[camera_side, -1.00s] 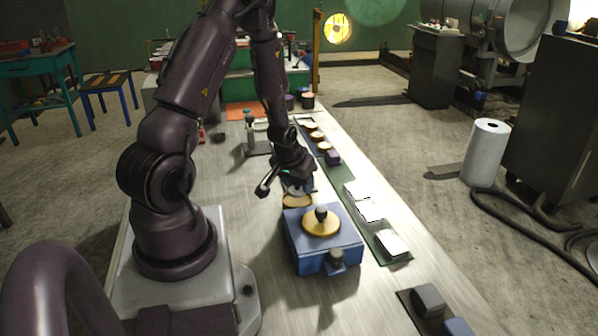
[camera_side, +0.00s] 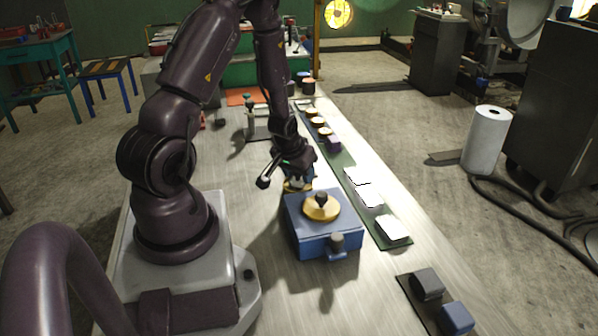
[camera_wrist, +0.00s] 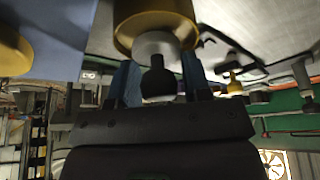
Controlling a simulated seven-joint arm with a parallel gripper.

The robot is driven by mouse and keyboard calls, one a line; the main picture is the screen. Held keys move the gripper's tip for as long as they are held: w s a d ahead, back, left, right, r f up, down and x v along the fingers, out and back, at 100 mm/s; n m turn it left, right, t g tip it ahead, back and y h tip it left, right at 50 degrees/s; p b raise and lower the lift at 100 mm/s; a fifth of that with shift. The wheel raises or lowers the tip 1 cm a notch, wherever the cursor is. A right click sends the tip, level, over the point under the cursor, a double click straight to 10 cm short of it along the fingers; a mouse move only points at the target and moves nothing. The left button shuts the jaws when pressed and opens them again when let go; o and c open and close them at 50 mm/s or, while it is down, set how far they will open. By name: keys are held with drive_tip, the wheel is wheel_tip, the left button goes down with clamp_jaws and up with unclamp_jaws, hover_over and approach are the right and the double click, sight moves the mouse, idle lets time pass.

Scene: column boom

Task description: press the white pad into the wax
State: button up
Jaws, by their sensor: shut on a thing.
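My gripper (camera_side: 298,176) is shut on a dark knob (camera_wrist: 157,80), its blue fingers on either side in the wrist view. A pale round pad (camera_wrist: 156,44) sits under the knob. A round yellow dish (camera_wrist: 155,20), seemingly the wax, lies right at the pad; it also shows under my gripper in the side view (camera_side: 293,186). The pad overlaps the dish in the wrist view. I cannot tell whether it touches the wax, and my gripper hides most of the pad in the side view.
A blue box (camera_side: 325,240) with a yellow knobbed disc (camera_side: 321,210) stands just in front of the dish. White blocks (camera_side: 392,229) lie on a green mat (camera_side: 360,212) to the right. Dark and blue blocks (camera_side: 428,283) stand at the front right. Bare bench lies left of the box.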

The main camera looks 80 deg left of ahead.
drive_tip(key=shift+f, duration=0.6)
idle(1.1)
drive_tip(key=shift+r, duration=3.55)
drive_tip(key=shift+d, duration=0.1)
drive_tip(key=w+d+r+m+t+h, duration=0.1)
drive_tip(key=w+d+r+m, duration=0.1)
drive_tip(key=w+d, duration=0.35)
drive_tip(key=w+d+r+m, duration=0.3)
drive_tip(key=w+d, duration=0.1)
drive_tip(key=d, duration=0.3)
drive_tip(key=d+r+m+h, duration=0.2)
drive_tip(key=d+r+m, duration=0.1)
drive_tip(key=d, duration=0.9)
drive_tip(key=shift+d+m, duration=0.4)
drive_tip(key=shift+m, duration=0.1)
